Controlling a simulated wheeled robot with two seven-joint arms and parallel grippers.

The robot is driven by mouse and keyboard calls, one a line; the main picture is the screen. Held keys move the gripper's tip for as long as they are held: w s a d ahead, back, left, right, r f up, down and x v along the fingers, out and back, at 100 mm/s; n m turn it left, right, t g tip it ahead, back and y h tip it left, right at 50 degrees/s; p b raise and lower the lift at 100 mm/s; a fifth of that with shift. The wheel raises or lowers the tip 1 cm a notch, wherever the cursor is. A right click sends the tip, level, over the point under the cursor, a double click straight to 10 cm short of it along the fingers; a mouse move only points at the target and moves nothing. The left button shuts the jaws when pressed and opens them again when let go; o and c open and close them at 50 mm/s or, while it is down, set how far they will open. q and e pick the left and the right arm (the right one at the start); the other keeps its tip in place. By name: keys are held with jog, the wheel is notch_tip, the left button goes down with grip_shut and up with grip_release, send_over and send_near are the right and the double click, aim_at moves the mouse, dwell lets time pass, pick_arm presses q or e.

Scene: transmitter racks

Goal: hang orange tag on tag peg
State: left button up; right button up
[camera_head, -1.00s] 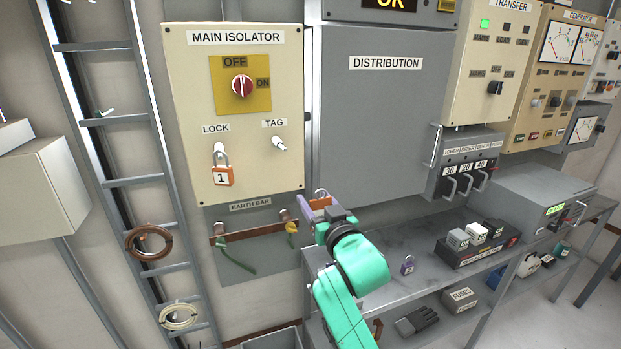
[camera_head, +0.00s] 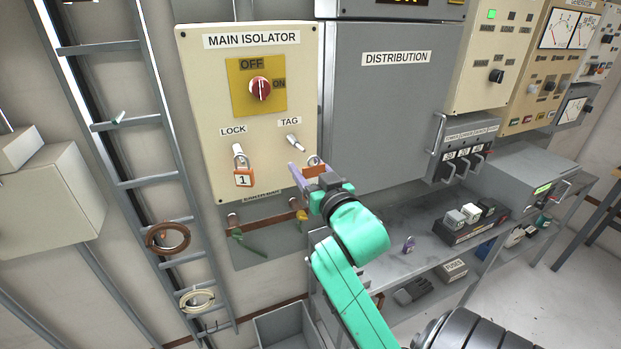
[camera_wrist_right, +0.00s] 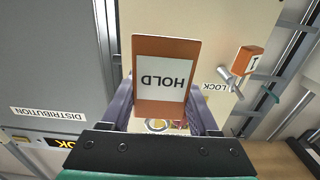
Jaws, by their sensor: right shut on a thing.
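The orange tag (camera_wrist_right: 142,108) has a white HOLD label, which reads upside down in the right wrist view. In the head view the tag (camera_head: 316,170) is partly hidden by my gripper, with a metal ring at its upper edge. My right gripper (camera_head: 305,173) is shut on the tag; its purple fingers flank it in the wrist view (camera_wrist_right: 165,103). The tag peg (camera_head: 294,142) is a short pale peg under the TAG label on the main isolator panel (camera_head: 210,85). It is bare, and the tag is just below and right of it, apart. My left gripper is out of view.
An orange padlock (camera_head: 243,177) marked 1 hangs on the lock peg (camera_head: 237,149), left of the tag peg. The grey distribution cabinet (camera_head: 390,120) stands to the right. The earth bar (camera_head: 250,217) is below. A purple padlock (camera_head: 408,245) is on the shelf.

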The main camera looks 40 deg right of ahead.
aim_at(291, 149)
jog(key=shift+w+f+b, duration=0.1)
jog(key=shift+f+b, duration=0.05)
jog(key=shift+b, duration=0.15)
jog(key=shift+x, duration=3.35)
jog(key=shift+w+d+f, duration=0.25)
jog(key=shift+w+f, duration=0.05)
jog(key=shift+w, duration=0.2)
